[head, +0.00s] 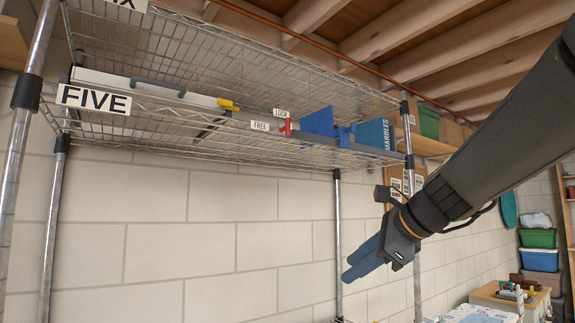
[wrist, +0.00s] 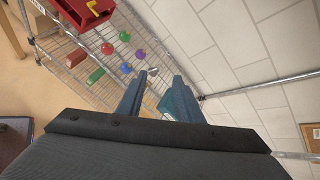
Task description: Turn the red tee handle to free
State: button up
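The red tee handle (head: 286,127) is small in the head view, on the front edge of the wire shelf, between the FREE label (head: 260,126) on its left and the LOCK label (head: 281,113) just above it. Its exact angle is too small to tell. My gripper (head: 348,278) hangs below and to the right of the handle, well apart from it, with its blue fingers pointing down and left. In the wrist view my fingers (wrist: 165,74) stand apart with nothing held between them. I cannot make out the red handle in the wrist view.
Beside the handle are a blue plate (head: 317,122) and a blue MARBLES box (head: 374,134). The wrist view shows a red box (wrist: 83,10) and several coloured balls on wire shelving. A post (head: 338,230) stands beside my gripper.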

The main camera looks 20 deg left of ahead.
jog(key=a+r+m+t+y+p, duration=0.1)
jog(key=a+r+m+y+p, duration=0.3)
jog(key=r, duration=1.4)
jog(key=m+t+y+b, duration=0.1)
jog(key=m+y, duration=0.1)
jog(key=y, duration=0.1)
send_near(289, 125)
jog(key=w+a+r, duration=0.1)
jog(key=w+a, duration=0.1)
jog(key=a, duration=0.1)
jog(key=p+x, duration=0.2)
jog(key=x, duration=0.5)
jog(key=shift+w+p, duration=0.15)
jog(key=shift+p, duration=0.15)
grip_shut()
jog(key=shift+f, duration=0.1)
